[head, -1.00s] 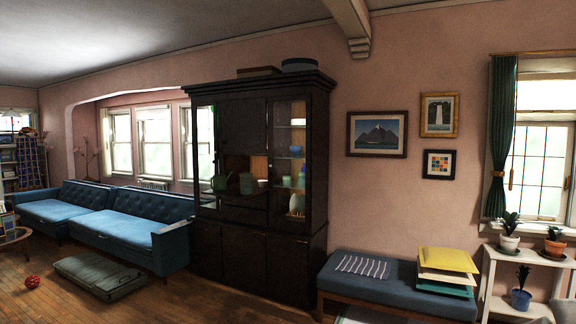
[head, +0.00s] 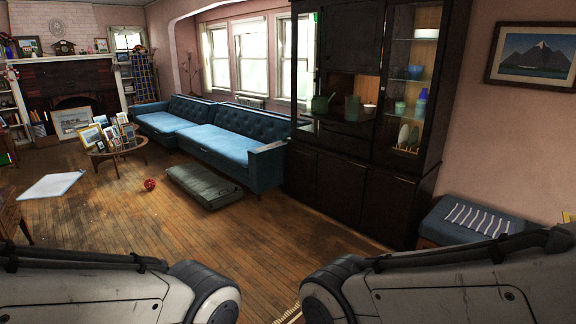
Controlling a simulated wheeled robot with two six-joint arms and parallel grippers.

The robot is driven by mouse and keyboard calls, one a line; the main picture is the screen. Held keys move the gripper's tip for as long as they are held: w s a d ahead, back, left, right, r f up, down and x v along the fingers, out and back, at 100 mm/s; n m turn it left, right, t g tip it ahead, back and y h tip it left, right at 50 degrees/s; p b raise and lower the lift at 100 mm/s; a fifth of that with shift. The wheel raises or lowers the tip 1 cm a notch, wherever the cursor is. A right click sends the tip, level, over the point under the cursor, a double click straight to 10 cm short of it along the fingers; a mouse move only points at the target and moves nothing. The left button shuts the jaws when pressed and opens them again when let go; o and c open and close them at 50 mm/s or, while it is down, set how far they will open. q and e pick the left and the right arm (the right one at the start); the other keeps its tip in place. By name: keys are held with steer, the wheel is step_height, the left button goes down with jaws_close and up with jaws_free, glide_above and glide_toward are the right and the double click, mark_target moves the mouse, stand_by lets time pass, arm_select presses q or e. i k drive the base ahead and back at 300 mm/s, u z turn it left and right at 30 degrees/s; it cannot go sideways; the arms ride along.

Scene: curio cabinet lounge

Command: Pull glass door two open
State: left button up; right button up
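The dark wooden curio cabinet (head: 338,160) stands against the pink wall, right of centre in the head view. Its right glass door (head: 409,88) appears shut, with bowls, a blue bottle and upright plates behind it. A narrower glass section (head: 303,70) is at the cabinet's left side. I cannot tell which of these is door two. Links of both my arms show at the bottom edge, well short of the cabinet. Neither gripper is in view.
A blue bench (head: 470,222) with a striped cloth stands just right of the cabinet. A blue sofa (head: 215,140) and a green case (head: 203,186) are to its left. A red ball (head: 150,185) lies on the wooden floor. Open floor (head: 250,235) lies before the cabinet.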

mark_target(448, 4)
steer(key=u, duration=0.25)
steer(key=i, duration=2.25)
steer(key=z, duration=0.35)
steer(key=i, duration=2.05)
steer(key=z, duration=1.25)
steer(key=i, duration=1)
steer(key=z, duration=0.3)
